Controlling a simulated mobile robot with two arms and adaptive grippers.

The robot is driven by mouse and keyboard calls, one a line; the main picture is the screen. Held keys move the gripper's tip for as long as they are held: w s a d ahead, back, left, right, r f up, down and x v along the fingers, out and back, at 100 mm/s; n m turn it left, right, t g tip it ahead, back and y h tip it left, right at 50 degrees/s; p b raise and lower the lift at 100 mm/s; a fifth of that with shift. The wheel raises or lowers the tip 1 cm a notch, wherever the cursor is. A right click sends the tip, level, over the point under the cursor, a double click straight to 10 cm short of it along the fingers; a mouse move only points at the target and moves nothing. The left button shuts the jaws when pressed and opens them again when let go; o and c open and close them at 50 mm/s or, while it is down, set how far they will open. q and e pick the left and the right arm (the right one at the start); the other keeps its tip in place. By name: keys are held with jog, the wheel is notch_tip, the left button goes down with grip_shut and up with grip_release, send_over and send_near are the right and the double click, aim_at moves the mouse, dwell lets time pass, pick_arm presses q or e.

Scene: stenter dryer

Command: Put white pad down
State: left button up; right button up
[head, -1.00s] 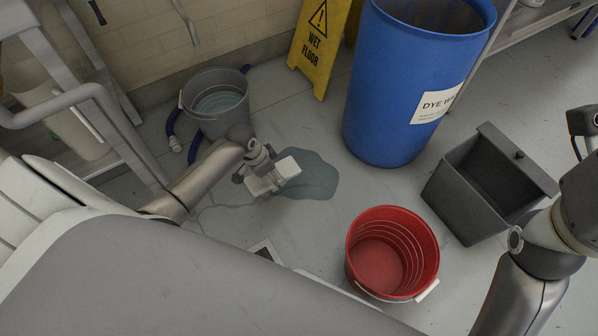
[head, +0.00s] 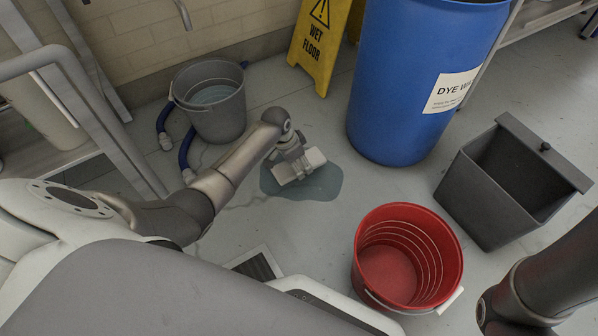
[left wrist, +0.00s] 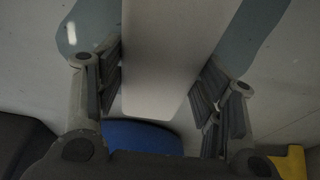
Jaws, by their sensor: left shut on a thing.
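The white pad (head: 300,166) is in my left gripper (head: 292,160), over the dark puddle (head: 318,184) on the grey floor. In the left wrist view the pad (left wrist: 165,55) runs between the two fingers of the left gripper (left wrist: 160,90), which are shut on its sides. Puddle water shows on both sides of the pad there. I cannot tell whether the pad touches the floor. Part of my right arm shows at the lower right of the head view, but its gripper is out of the picture.
A grey bucket of water (head: 210,100) with a blue hose stands behind the left arm. A yellow wet floor sign (head: 318,50) and a blue drum (head: 410,100) stand at the back. A red bucket (head: 405,262) and a grey bin (head: 495,195) are at the right.

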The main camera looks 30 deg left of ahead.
pick_arm(q)
jog(key=shift+w+d+f+b, duration=0.1)
jog(key=shift+w+f+b, duration=0.2)
jog(key=shift+f+b, duration=0.1)
jog(key=b+x, duration=0.1)
jog(key=x, duration=0.1)
jog(key=b+x, duration=0.1)
jog(key=shift+s+a+f+b, duration=0.2)
jog(key=shift+f+b, duration=0.05)
jog(key=shift+b, duration=0.05)
jog(key=shift+r, duration=0.1)
jog(key=o, duration=0.8)
jog(key=shift+f, duration=0.2)
jog(key=shift+r, duration=0.15)
